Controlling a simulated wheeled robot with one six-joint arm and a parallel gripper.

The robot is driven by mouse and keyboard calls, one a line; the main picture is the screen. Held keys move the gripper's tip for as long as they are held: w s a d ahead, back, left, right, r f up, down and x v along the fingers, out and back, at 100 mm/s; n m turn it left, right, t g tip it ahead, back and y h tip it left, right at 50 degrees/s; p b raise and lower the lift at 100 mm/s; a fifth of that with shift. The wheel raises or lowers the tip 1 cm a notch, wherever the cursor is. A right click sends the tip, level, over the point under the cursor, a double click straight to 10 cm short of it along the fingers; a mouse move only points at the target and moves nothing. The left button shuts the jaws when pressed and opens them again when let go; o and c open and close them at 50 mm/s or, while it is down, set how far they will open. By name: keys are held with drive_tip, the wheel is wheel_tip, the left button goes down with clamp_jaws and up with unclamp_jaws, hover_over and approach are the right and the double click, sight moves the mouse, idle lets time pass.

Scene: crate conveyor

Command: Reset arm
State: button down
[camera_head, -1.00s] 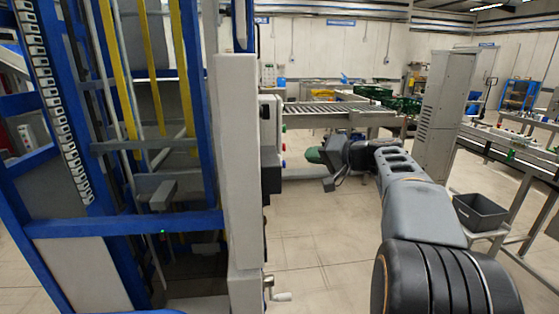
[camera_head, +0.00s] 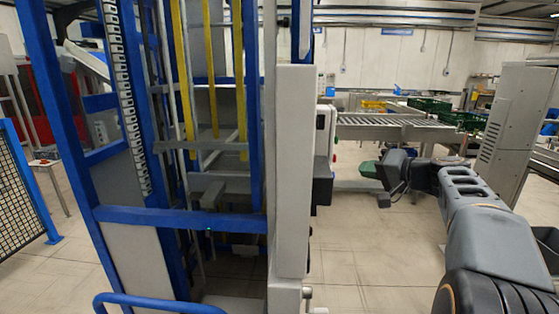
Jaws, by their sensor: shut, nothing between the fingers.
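My arm reaches in from the lower right corner and bends to the left at its wrist. My gripper (camera_head: 384,200) is a small dark shape at the arm's far end, pointing left and down. It is shut and empty, in the air above the pale tiled floor. Its fingertips are small and partly lost against my dark wrist. No object touches it.
A tall blue and grey lift frame (camera_head: 180,216) with yellow uprights and a grey post (camera_head: 293,170) fills the left and centre. A roller conveyor (camera_head: 370,120) with green crates (camera_head: 430,104) stands behind my wrist. A grey cabinet (camera_head: 507,125) stands right. Floor between post and arm is clear.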

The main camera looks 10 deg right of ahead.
drive_tip(key=s+a+f+m+g+h, duration=0.1)
drive_tip(key=s+a+f+g+h, duration=0.2)
drive_tip(key=f, duration=0.5)
drive_tip(key=s+f+m+g+h, duration=0.1)
drive_tip(key=s+f+g, duration=0.3)
drive_tip(key=f, duration=0.5)
drive_tip(key=s+a+f+n+g+h, duration=0.1)
drive_tip(key=s+a+f+n+h, duration=0.1)
drive_tip(key=s+a, duration=0.3)
drive_tip(key=s+a+f+n+g+h, duration=0.1)
drive_tip(key=s+a+f+n, duration=0.3)
drive_tip(key=s, duration=0.5)
drive_tip(key=shift+s+a+f+n+h, duration=0.2)
drive_tip(key=shift+s+a+n+h, duration=0.1)
drive_tip(key=shift+a+n+h, duration=0.45)
